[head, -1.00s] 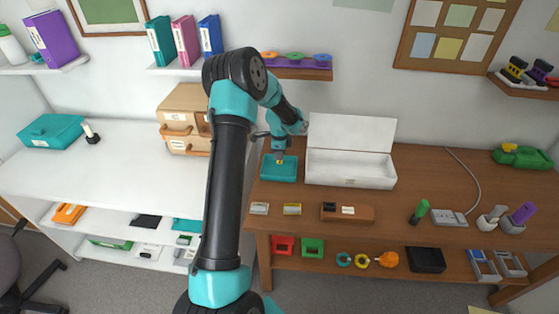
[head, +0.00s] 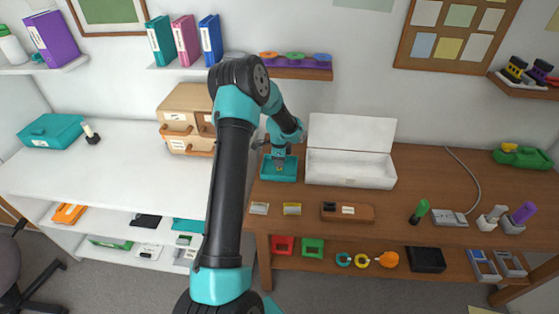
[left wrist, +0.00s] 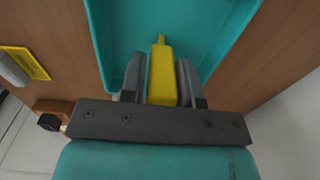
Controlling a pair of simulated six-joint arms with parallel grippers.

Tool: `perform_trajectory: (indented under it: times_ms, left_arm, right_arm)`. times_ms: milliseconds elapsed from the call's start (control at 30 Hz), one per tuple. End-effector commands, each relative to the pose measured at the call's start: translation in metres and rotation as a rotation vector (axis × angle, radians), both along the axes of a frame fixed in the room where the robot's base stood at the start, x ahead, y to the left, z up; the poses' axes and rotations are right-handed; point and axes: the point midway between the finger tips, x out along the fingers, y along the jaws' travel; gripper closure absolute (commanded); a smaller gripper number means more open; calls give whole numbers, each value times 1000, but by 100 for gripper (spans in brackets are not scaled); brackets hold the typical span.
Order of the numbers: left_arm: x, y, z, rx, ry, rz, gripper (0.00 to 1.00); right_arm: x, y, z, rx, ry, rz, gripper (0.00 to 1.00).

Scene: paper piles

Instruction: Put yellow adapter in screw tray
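The yellow adapter (left wrist: 162,75) sits between the two fingers of my left gripper (left wrist: 162,80) in the left wrist view. The fingers lie close against both its sides, and its narrow tip points away from the gripper. The teal screw tray (left wrist: 105,30) lies beneath it. In the head view the screw tray (head: 268,175) sits on the brown desk left of the white box. My left gripper (head: 280,163) reaches down over the tray there, and the adapter is too small to make out clearly. My right gripper is not in view.
An open white box (head: 350,182) stands directly right of the tray. Small labelled pieces (head: 259,208) and a brown block (head: 347,212) lie along the desk's front. Drawers (head: 187,110) stand on the white table to the left.

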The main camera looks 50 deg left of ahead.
Motion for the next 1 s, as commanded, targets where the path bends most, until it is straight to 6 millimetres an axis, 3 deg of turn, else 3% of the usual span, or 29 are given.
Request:
perform_trajectory:
  times_ms: [200,567,767,1000]
  left_arm:
    - [0,0,0,0,0,0,52]
    - [0,0,6,1,-2,1,52]
    - [1,0,31,2,-4,0,52]
    - [0,0,76,1,-3,0,52]
  right_arm:
    - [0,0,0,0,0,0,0]
    - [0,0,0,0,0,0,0]
    - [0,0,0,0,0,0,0]
    - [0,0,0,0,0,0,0]
